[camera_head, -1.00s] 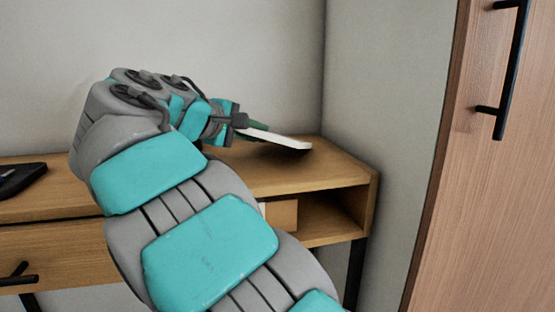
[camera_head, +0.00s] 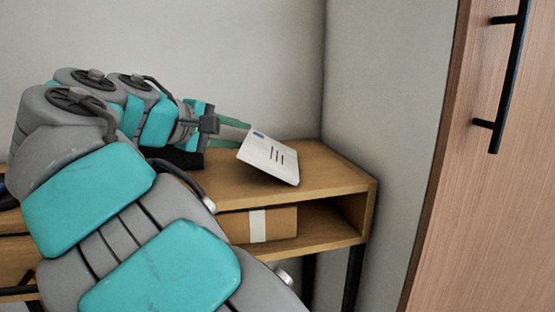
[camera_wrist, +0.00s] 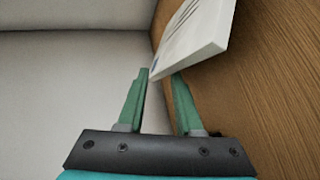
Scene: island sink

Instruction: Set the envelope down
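The envelope (camera_head: 268,158) is white with dark print lines. In the head view it is tilted at the fingertips, its lower right corner close to the desk top (camera_head: 335,172); I cannot tell whether that corner touches the wood. In the wrist view the envelope (camera_wrist: 200,32) lies at and beyond the fingertips, its near corner in the gap between them. My gripper (camera_wrist: 161,74) has green fingers with a visible gap between the tips, wider than the envelope's edge. In the head view my gripper (camera_head: 238,133) reaches right above the desk, partly hidden by my arm.
A brown box with a white band (camera_head: 277,224) sits in the open shelf under the desk top. A grey wall (camera_head: 385,120) stands right behind the desk. A wooden door with black handles (camera_head: 495,200) is at the far right. The desk's right end is clear.

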